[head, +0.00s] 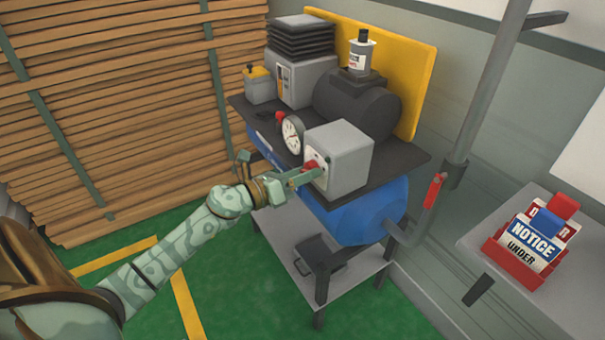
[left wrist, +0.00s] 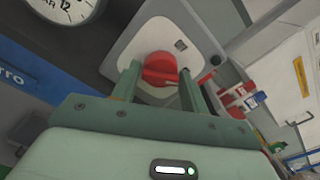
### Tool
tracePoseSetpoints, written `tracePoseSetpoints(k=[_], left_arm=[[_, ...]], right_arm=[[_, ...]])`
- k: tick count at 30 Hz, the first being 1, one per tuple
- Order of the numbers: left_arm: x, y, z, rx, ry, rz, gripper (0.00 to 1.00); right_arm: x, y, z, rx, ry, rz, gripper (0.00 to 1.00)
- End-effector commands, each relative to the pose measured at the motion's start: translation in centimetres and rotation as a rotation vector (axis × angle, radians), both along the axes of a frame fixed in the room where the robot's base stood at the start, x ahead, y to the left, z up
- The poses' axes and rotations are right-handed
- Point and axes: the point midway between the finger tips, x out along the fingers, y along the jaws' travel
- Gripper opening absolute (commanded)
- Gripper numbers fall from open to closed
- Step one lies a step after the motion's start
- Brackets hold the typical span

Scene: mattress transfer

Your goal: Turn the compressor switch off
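The compressor switch is a red rotary knob (head: 311,164) on the front plate of a grey box (head: 349,158). The knob (left wrist: 160,69) also shows in the left wrist view, in the middle of its pale plate. My left gripper (head: 308,176) is at the front of the box, reaching in from the left. Its two fingers stand apart, one on each side of the knob in the left wrist view. A narrow gap seems to show beside the knob, but contact is hard to tell. My right gripper is not in view.
The compressor's blue tank (head: 368,212) hangs under a dark top plate (head: 405,158). A round gauge (head: 292,135) is left of the switch box. A red-handled pipe valve (head: 434,190) is at the right. A red sign holder (head: 515,268) stands on a grey side table.

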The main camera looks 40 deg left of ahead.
Motion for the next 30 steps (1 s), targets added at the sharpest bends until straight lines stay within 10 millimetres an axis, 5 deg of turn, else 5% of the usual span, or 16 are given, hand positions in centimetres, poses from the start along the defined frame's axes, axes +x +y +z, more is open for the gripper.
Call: tracePoseSetpoints(k=[3, 17, 30], left_arm=[[0.0, 0.0, 0.0, 0.0, 0.0, 0.0, 0.15], [0.0, 0.0, 0.2, -0.082, 0.034, 0.001, 0.15], [-0.1, 0.0, 0.5, -0.426, 0.175, 0.0, 0.15]], right_arm=[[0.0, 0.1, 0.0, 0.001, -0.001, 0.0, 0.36], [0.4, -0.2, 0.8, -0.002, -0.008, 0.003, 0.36], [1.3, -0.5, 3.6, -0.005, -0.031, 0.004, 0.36]])
